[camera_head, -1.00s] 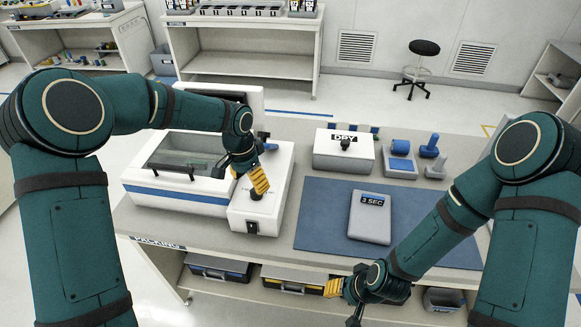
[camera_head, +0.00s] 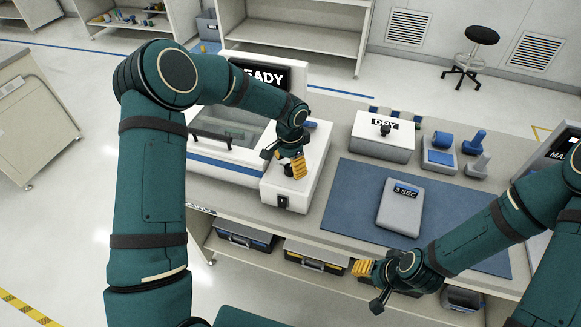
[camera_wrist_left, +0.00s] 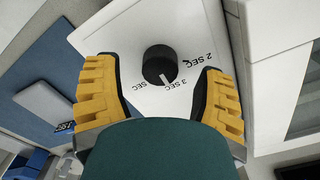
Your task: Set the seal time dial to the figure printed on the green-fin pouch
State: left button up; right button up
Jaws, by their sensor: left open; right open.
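The sealer's black dial (camera_wrist_left: 159,65) sits on a white panel in the left wrist view. Its white pointer faces the "3 SEC" mark; "2 SEC" is to the right, and another mark on the left is only partly readable. My left gripper (camera_head: 292,167) is open over the panel; its yellow fingers stand on both sides of the dial, apparently without gripping it. A grey pouch (camera_head: 399,208) labelled "3 SEC" lies on the blue mat; no green fin is visible on it. My right gripper (camera_head: 363,268) is open and empty near the bench's front edge.
The white sealer (camera_head: 215,165) has a screen (camera_head: 262,78) reading "EADY", partly covered by my arm. A white box (camera_head: 383,145) marked "DRY" and blue and grey fixtures (camera_head: 439,150) stand behind the blue mat (camera_head: 345,210). Bins (camera_head: 240,236) sit under the bench.

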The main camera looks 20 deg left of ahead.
pick_arm(q)
jog(key=shift+f, duration=0.9)
grip_shut()
jog(key=shift+m, duration=1.4)
jog(key=m, duration=0.2)
jog(key=shift+m, duration=0.4)
jog(key=m, duration=0.6)
